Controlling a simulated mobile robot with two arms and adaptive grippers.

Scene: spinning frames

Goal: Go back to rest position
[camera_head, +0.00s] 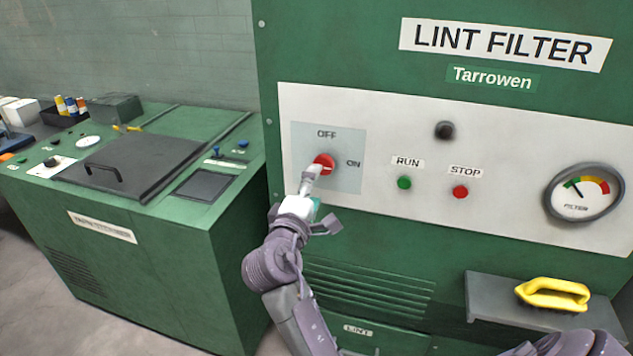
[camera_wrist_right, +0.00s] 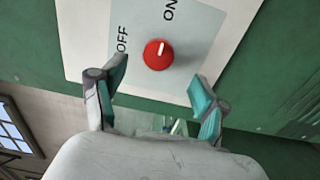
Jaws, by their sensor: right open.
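The red rotary knob (camera_head: 324,163) is on a pale blue plate (camera_head: 350,178) with OFF above and ON to its right. It also shows in the right wrist view (camera_wrist_right: 158,54), where its white mark points toward ON. My right gripper (camera_head: 311,178) is in front of the knob, covering its lower left edge in the head view. In the wrist view my right gripper (camera_wrist_right: 160,75) has its fingers spread wide with nothing between them, and the knob shows beyond the tips, apart from them. My left gripper is not in view.
The green lint filter cabinet (camera_head: 340,60) carries a green RUN button (camera_head: 404,182), a red STOP button (camera_head: 460,192) and a gauge (camera_head: 584,192). A grey shelf (camera_head: 490,295) with a yellow handled object (camera_head: 553,294) juts out at lower right. A lower green machine (camera_head: 150,260) stands left.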

